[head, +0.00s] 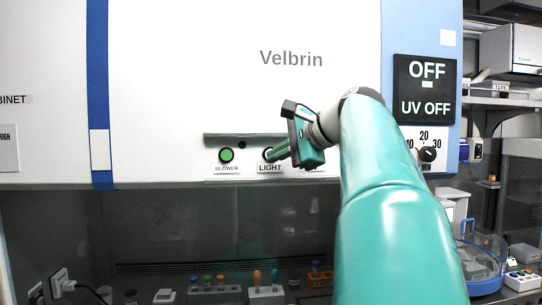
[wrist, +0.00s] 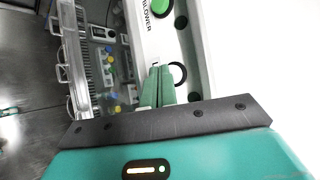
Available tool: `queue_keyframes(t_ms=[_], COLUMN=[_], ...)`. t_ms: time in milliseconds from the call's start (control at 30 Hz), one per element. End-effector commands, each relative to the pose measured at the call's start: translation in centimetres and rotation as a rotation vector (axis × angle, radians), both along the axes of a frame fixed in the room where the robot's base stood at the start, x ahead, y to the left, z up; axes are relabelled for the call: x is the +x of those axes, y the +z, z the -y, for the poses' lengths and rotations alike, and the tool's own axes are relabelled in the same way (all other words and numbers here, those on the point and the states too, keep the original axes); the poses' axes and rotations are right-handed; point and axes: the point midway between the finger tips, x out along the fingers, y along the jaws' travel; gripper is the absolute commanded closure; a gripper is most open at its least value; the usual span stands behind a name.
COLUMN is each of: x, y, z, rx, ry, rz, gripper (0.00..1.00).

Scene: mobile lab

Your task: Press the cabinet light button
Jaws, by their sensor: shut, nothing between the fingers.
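The cabinet light button (head: 266,153) sits on the white front panel above the label LIGHT (head: 270,168). Its dark ring (wrist: 181,74) shows in the wrist view beside my fingertips, and my fingers hide most of the button. My gripper (head: 272,155) is shut and empty, its green fingers pointing left at the button. In the wrist view my gripper (wrist: 162,70) overlaps the ring's left side. I cannot tell whether the fingertips touch the button or stop just short of it.
The green BLOWER button (head: 226,155) is just left of the light button. A timer knob (head: 428,154) and a black OFF / UV OFF panel (head: 425,88) are at the right. Below the panel, the dark glass front shows racks and bottles (head: 214,284).

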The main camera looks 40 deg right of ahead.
Motion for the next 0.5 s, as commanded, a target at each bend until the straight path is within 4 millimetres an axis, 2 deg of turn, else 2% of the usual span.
queue_keyframes(t_ms=[500], x=[0.49], y=[0.0], z=[0.35], rx=[0.0], ry=[0.0], rz=[0.0], gripper=[1.0])
